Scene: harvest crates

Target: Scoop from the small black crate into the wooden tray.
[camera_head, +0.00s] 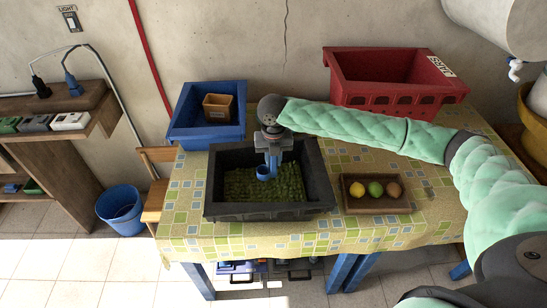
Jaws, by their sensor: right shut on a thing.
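The small black crate (327,190) stands on the table and holds a layer of loose green material. My right gripper (272,150) reaches in from the right and points down over this crate. It is shut on a blue scoop (263,173), whose cup is at or just above the green material; I cannot tell whether it touches. What is inside the cup is not clear. The brown wooden tray (376,208) sits to the right of the crate and holds a yellow, a green and a brown fruit. My left gripper is not in view.
A blue crate (190,133) with a small wooden box (217,107) stands behind left. A red crate (390,97) stands behind right, beyond my arm. The patterned table (290,237) has a clear front strip. A blue bucket (122,212) stands on the floor at left.

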